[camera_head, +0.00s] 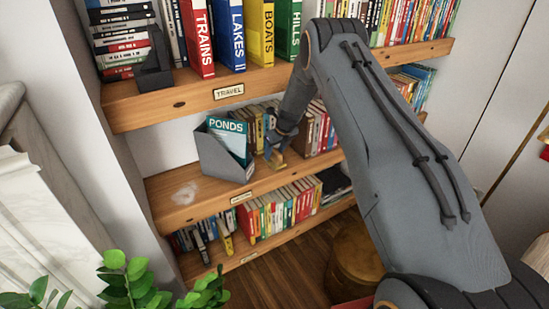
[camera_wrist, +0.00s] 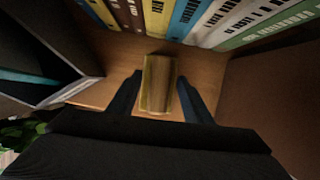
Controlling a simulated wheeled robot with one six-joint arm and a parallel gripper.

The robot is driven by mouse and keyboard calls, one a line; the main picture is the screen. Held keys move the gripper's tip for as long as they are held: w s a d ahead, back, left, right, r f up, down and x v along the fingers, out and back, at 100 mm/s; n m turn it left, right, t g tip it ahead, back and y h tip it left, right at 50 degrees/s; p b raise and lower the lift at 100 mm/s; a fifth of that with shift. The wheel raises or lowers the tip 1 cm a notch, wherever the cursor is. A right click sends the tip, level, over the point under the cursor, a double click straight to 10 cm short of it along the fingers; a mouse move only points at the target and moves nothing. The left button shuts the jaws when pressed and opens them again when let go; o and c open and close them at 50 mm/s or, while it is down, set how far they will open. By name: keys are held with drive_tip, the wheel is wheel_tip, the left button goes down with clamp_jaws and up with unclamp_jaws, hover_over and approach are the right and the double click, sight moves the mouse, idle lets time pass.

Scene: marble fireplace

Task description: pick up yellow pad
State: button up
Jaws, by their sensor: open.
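The yellow pad (camera_wrist: 158,84) is a small block on the wooden middle shelf, seen in the wrist view between the two fingers of my gripper (camera_wrist: 160,96). The fingers are apart, one on each side of the pad; I cannot tell whether either touches it. In the head view the pad (camera_head: 277,158) is a small yellowish patch under my gripper (camera_head: 275,146), partly hidden by it. The gripper reaches into the middle shelf, to the right of the grey magazine holder.
A grey magazine holder (camera_head: 217,152) with a teal PONDS book (camera_head: 229,138) stands close on the left. A row of books (camera_wrist: 190,20) stands behind the pad. The top shelf (camera_head: 190,101) lies above. The middle shelf (camera_head: 180,195) is bare at its left end.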

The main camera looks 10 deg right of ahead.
drive_tip(key=shift+f, duration=0.1)
clamp_jaws()
drive_tip(key=shift+w, duration=0.1)
idle(0.3)
drive_tip(key=shift+r+b, duration=0.4)
drive_tip(key=shift+r, duration=0.25)
drive_tip(key=s+d+b, duration=0.2)
drive_tip(key=s+d, duration=0.1)
drive_tip(key=s, duration=0.5)
drive_tip(key=s+d+b, duration=0.2)
drive_tip(key=s+d, duration=0.1)
drive_tip(key=s, duration=0.5)
drive_tip(key=shift+s+d, duration=0.35)
drive_tip(key=shift+s, duration=0.05)
drive_tip(key=shift+r, duration=0.1)
